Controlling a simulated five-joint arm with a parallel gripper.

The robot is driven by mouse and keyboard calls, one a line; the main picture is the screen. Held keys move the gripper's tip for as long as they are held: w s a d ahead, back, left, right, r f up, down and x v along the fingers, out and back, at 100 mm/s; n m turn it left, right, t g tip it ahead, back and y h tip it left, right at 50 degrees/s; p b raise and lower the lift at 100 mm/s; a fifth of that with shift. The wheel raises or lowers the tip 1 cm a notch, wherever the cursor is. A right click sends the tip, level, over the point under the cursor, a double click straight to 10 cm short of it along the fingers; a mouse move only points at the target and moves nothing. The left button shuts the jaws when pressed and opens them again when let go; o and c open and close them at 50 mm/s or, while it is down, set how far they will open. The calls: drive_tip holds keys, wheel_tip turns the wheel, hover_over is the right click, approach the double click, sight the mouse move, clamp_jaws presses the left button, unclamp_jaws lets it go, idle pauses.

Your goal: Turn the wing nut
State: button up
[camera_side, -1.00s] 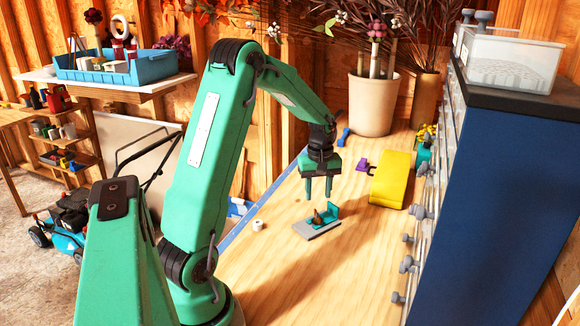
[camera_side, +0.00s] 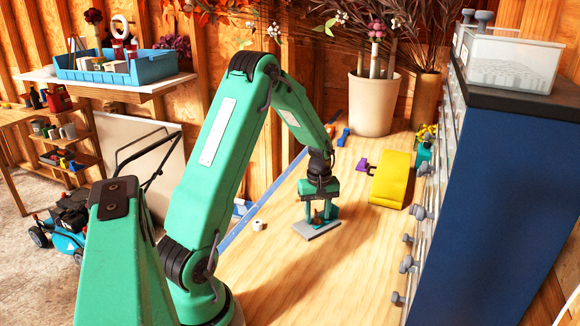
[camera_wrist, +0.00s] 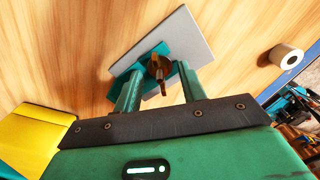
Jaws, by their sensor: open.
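The wing nut (camera_wrist: 158,68) is brown and sits on a teal bracket (camera_wrist: 168,51) fixed to a grey plate (camera_wrist: 190,37) on the wooden bench. My gripper (camera_wrist: 157,78) is open, with one finger on each side of the wing nut in the wrist view. I cannot tell whether the fingers touch it. In the side view my gripper (camera_side: 318,220) is low over the grey plate (camera_side: 318,231), and its fingers hide most of the wing nut and bracket.
A yellow block (camera_side: 391,180) and a small purple part (camera_side: 363,164) lie behind and right of the plate. A white roll (camera_side: 259,225) lies to the left. A plant pot (camera_side: 373,104) stands at the back. A blue cabinet (camera_side: 490,190) bounds the right. The bench front is clear.

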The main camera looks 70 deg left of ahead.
drive_tip(key=shift+f, duration=0.2)
clamp_jaws()
drive_tip(key=shift+m, duration=0.3)
drive_tip(key=shift+m, duration=3.2)
unclamp_jaws()
